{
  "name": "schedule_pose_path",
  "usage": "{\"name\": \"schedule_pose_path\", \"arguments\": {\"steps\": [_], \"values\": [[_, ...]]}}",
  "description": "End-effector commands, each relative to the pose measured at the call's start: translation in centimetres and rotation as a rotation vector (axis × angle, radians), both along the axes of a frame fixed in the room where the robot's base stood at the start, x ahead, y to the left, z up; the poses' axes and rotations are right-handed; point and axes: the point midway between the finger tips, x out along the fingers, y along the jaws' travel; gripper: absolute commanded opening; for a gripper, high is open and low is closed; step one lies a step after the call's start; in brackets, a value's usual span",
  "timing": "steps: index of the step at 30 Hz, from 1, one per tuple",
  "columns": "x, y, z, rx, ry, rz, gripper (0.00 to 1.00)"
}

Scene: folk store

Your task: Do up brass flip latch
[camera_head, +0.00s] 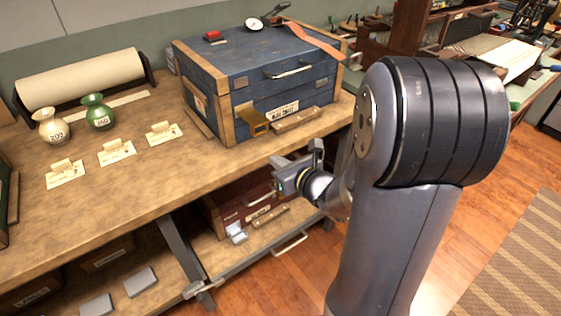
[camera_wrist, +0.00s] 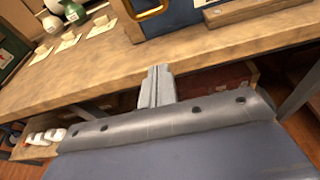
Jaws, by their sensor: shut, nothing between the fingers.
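The brass flip latch (camera_head: 254,123) is on the lower front of the blue chest (camera_head: 235,97), left of its paper label. It looks like a squarish brass frame jutting out from the front, not lying flat against it. In the wrist view part of the brass latch (camera_wrist: 149,9) shows at the top edge, cut off by the frame. My gripper (camera_head: 277,161) is in front of the bench edge, below and to the right of the latch, and apart from it. In the wrist view my gripper (camera_wrist: 158,71) has its fingers together and empty.
A wooden strip (camera_head: 297,119) lies before the chest, right of the latch. A red case (camera_head: 245,207) with a silver latch (camera_head: 237,233) sits on the shelf below. Price cards (camera_head: 117,152) and two vases stand left. The bench (camera_head: 190,165) before the latch is clear.

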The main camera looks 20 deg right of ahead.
Motion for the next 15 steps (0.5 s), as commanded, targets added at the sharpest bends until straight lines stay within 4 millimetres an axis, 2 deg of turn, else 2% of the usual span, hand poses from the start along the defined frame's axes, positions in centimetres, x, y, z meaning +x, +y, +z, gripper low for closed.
{"name": "schedule_pose_path", "arguments": {"steps": [3, 9, 12, 15], "values": [[2.5, 1.0, -0.9, 0.001, 0.001, 0.005, 0.00], [6.3, 2.3, -2.0, 0.001, 0.003, 0.004, 0.00], [6.1, 2.0, 0.5, -0.001, -0.004, -0.001, 0.00], [6.0, 2.0, 1.5, -0.002, -0.002, 0.000, 0.00]]}}
